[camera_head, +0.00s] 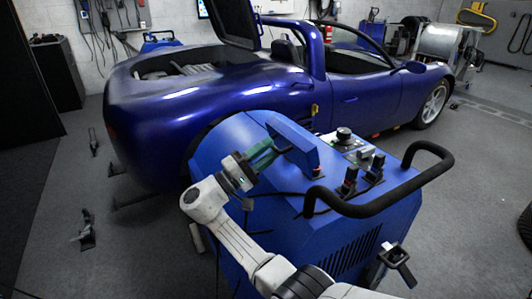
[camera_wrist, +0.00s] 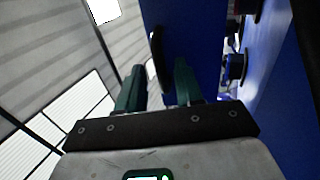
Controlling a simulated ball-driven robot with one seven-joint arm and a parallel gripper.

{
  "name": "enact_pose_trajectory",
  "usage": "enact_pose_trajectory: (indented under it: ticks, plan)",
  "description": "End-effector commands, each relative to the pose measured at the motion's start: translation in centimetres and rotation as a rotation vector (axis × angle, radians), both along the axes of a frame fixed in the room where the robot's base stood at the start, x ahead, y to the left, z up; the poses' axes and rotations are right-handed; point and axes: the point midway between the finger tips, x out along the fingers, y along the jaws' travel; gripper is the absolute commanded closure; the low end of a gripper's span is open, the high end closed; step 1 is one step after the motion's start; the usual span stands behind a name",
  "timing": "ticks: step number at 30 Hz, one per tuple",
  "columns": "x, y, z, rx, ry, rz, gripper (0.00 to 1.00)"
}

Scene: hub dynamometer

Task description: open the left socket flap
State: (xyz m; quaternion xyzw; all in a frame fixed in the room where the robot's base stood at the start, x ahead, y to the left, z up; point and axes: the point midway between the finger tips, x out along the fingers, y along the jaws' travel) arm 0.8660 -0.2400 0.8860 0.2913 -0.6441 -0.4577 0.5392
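My gripper (camera_head: 266,152) has green fingers and is raised beside the blue upright block on top of the blue dynamometer cart (camera_head: 290,215). In the wrist view my gripper (camera_wrist: 160,82) is open, with a clear gap between its fingers. A thin dark curved piece (camera_wrist: 156,58) stands against the blue face (camera_wrist: 187,25), beyond and between the fingertips, nearer the right one. I cannot tell whether it is the left socket flap or whether a finger touches it. Two dark round fittings show at the right, the lower one (camera_wrist: 235,68) and the upper one (camera_wrist: 246,5).
A control panel (camera_head: 346,146) with knobs and a black tubular handle (camera_head: 385,205) are on the cart, right of my gripper. A blue sports car (camera_head: 230,90) stands close behind the cart. Open grey floor (camera_head: 60,225) lies to the left, with small stands on it.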

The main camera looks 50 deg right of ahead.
Motion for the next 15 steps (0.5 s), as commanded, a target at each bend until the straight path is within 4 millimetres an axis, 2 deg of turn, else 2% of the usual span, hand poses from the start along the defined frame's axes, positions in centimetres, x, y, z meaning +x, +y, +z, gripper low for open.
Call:
enact_pose_trajectory:
  ticks: [9,15]
  plan:
    - [0.1,0.3,-0.2,0.000,0.000,0.001,0.62]
    - [0.8,2.7,-1.5,-0.001,0.001,0.004,0.62]
